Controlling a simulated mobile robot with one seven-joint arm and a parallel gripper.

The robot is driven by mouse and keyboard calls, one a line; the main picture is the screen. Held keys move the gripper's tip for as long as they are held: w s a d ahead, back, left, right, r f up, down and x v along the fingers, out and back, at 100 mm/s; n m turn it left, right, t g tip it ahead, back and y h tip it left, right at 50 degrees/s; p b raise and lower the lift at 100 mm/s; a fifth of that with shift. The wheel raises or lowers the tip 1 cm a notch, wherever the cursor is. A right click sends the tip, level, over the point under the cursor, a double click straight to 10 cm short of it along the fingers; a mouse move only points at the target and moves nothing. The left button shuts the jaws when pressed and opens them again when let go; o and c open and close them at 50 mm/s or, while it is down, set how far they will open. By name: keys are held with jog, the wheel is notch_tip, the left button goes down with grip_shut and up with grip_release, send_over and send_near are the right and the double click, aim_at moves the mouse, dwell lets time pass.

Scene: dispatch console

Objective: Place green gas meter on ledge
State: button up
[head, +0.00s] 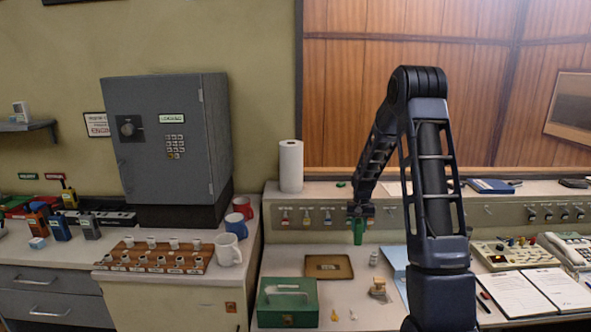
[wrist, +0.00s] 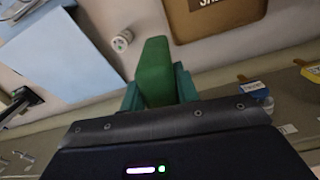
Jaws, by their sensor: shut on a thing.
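The green gas meter (head: 358,232) hangs upright below my gripper (head: 360,213) in the head view, above the back part of the desk and in front of the console's switch panel. In the wrist view the green meter (wrist: 155,70) sits between the teal fingers of my gripper (wrist: 158,90), which are shut on it. A raised ledge (head: 320,190) runs along the back of the desk under the wood panelling, behind and above the meter. My arm hides part of this ledge.
A paper towel roll (head: 291,166) and a small green item (head: 341,184) stand on the ledge. Below are a brown mat (head: 329,267), a green box (head: 288,303) and a small white cylinder (head: 374,258). A blue folder (head: 490,186) lies on the ledge's right part.

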jog(key=shift+w+d+f+n, duration=0.65)
jog(key=shift+w+d+n, duration=0.05)
jog(key=shift+w+d, duration=0.1)
jog(key=s+a+r, duration=0.2)
jog(key=s+r, duration=0.4)
jog(key=s, duration=0.4)
jog(key=s+a+r, duration=0.2)
jog(key=s+r, duration=0.3)
jog(key=s, duration=0.5)
jog(key=f, duration=1.9)
jog(key=shift+w+d+f, duration=0.2)
jog(key=shift+f, duration=0.1)
jog(key=o, duration=1.1)
